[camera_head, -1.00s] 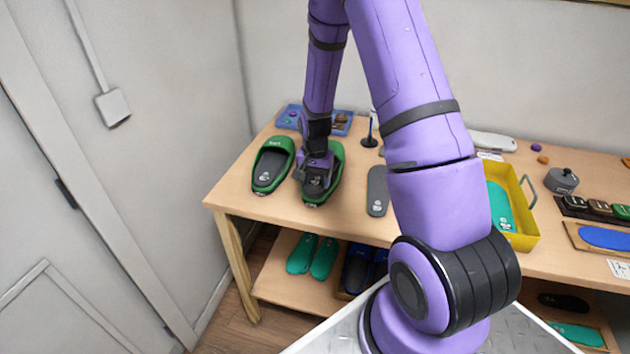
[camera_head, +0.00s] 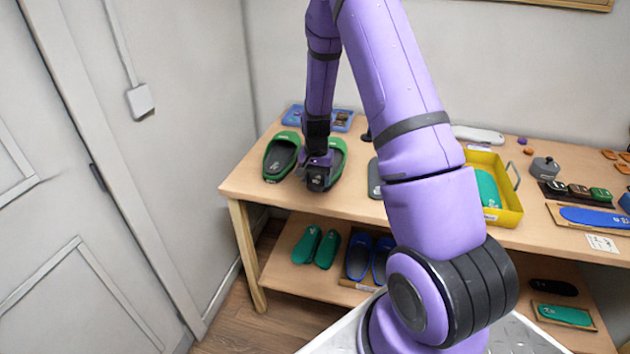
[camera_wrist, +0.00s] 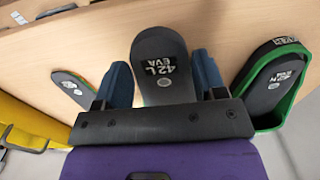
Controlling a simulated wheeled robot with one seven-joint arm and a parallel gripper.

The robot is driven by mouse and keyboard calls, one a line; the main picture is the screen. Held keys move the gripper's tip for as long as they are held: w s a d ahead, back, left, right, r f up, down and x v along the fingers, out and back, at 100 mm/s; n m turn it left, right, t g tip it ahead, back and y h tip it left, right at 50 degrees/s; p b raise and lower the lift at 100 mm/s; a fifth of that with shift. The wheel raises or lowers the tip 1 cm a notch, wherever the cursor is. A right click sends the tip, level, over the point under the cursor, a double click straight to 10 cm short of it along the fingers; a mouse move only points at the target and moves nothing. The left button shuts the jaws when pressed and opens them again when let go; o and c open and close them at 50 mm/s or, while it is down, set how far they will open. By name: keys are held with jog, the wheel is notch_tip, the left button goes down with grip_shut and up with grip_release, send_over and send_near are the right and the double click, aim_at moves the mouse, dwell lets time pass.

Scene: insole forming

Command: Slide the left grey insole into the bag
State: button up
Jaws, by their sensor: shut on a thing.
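A dark grey insole marked "42 L EVA" (camera_wrist: 160,62) stands between the two blue fingertips of my gripper (camera_wrist: 163,80) in the wrist view. My gripper (camera_head: 318,166) is shut on it. In the head view it is in front of the right green shoe-shaped holder (camera_head: 339,160), hiding much of it. The left green holder (camera_head: 270,172) stands beside it. A second dark insole (camera_wrist: 277,80) lies inside a green holder at the right of the wrist view. I cannot make out a bag in either view.
A grey insole (camera_head: 375,180) lies on the workbench (camera_head: 245,185), partly behind my arm. A yellow tray (camera_head: 508,215) with a green insole stands right. A blue tray (camera_head: 293,115) is at the back. Green and blue footwear (camera_head: 359,257) sit on the lower shelf.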

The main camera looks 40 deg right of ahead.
jog(key=shift+s+a+r, duration=0.2)
jog(key=shift+s+a, duration=0.75)
jog(key=shift+a, duration=0.25)
jog(key=shift+s+a+r, duration=0.15)
jog(key=shift+s+a, duration=0.75)
jog(key=shift+a, duration=0.3)
jog(key=shift+s+a+r, duration=0.15)
jog(key=shift+a+r, duration=0.05)
jog(key=shift+r, duration=1.2)
jog(key=shift+s+a+r, duration=0.15)
jog(key=shift+r, duration=1.25)
